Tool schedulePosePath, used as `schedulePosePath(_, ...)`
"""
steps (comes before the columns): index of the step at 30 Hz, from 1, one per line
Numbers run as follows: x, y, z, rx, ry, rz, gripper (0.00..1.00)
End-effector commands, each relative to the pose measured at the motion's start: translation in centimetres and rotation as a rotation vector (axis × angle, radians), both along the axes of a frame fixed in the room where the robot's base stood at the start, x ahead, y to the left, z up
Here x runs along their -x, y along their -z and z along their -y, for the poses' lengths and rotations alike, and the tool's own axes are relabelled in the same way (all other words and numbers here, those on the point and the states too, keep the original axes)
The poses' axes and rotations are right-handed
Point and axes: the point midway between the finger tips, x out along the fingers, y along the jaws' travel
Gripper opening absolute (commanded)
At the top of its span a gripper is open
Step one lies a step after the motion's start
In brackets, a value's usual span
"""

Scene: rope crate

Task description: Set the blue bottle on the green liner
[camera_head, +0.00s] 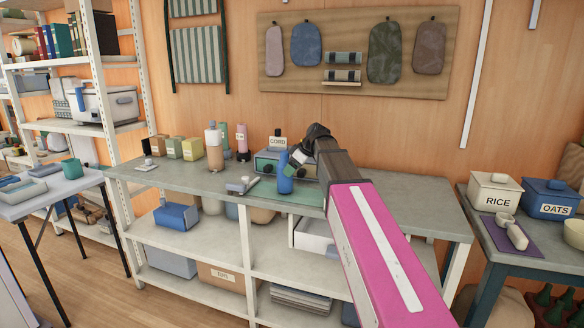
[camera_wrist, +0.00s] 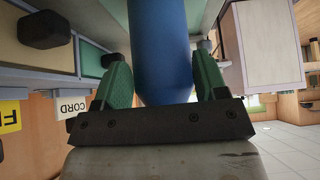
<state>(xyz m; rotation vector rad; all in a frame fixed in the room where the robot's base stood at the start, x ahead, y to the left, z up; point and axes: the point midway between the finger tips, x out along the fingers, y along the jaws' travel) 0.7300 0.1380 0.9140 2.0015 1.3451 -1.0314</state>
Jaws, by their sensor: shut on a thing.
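The blue bottle (camera_head: 285,178) is upright over the grey worktable. It also shows in the wrist view (camera_wrist: 163,50), between two green finger pads. My gripper (camera_head: 294,158) is shut on its upper part.
A drawer unit (camera_head: 268,163) with a CORD sign (camera_head: 278,142) stands just behind the bottle. A grey tool-like object (camera_head: 241,186) lies to its left. Small boxes (camera_head: 191,149) and bottles (camera_head: 242,140) stand farther left. The tabletop's front left (camera_head: 180,182) is clear.

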Motion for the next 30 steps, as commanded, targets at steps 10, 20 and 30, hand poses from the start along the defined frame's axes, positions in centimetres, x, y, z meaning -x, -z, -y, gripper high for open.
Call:
schedulePosePath(10, 0.0, 0.09, -0.01, 0.0, 0.0, 0.0, 0.28)
schedulePosePath(20, 0.0, 0.52, 0.0, 0.0, 0.0, 0.0, 0.28)
schedulePosePath(30, 0.01, 0.94, -0.01, 0.0, 0.0, 0.0, 0.28)
